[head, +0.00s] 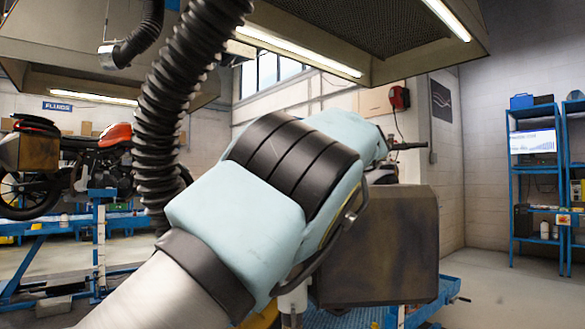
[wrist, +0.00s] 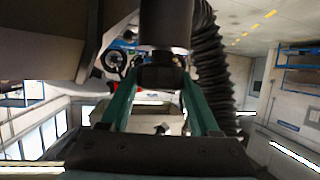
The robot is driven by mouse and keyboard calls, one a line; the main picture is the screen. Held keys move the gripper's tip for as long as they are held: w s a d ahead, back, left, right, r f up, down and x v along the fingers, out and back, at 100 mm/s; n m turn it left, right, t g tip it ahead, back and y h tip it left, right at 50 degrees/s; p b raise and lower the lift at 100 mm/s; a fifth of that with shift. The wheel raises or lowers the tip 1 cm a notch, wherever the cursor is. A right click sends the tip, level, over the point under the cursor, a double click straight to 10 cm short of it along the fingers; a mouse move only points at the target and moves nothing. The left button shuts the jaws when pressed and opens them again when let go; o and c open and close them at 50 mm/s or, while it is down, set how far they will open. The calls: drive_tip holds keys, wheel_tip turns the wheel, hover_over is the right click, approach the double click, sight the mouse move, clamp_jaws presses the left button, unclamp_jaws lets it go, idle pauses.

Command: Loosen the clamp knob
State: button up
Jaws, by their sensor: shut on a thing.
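My gripper (wrist: 160,82) shows in the wrist view, with a green finger on each side. Its fingers close on a dark knob-like piece (wrist: 162,74), which I take for the clamp knob. This piece sits directly against the end of a thick black cylinder (wrist: 165,25) at the top of the view. The knob's markings and thread are too dark to make out. In the head view my own pale blue arm fills the middle, and the fingers and knob are hidden.
A ribbed black hose (head: 160,130) hangs left of my arm and passes close by in the wrist view (wrist: 210,65). A dark box (head: 385,245) is just right of my arm. An orange motorcycle (head: 90,150) stands on a blue lift. Blue shelves (head: 512,190) stand far right.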

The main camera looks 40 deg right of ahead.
drive_tip(key=shift+w+r+n+g+y+p, duration=0.15)
drive_tip(key=shift+n+y+p, duration=0.55)
drive_tip(key=shift+p, duration=1.15)
drive_tip(key=shift+s+r+n+g+y+p, duration=0.15)
drive_tip(key=shift+n+y+p, duration=0.55)
drive_tip(key=shift+p, duration=1.15)
drive_tip(key=y+p, duration=0.1)
drive_tip(key=p, duration=0.1)
drive_tip(key=shift+w+f+n+p, duration=0.1)
drive_tip(key=shift+n+p, duration=0.2)
drive_tip(key=shift+f+y+p, duration=0.25)
drive_tip(key=shift+y+p, duration=0.05)
drive_tip(key=shift+p, duration=0.15)
drive_tip(key=o, duration=1.4)
drive_tip(key=shift+c, duration=0.2)
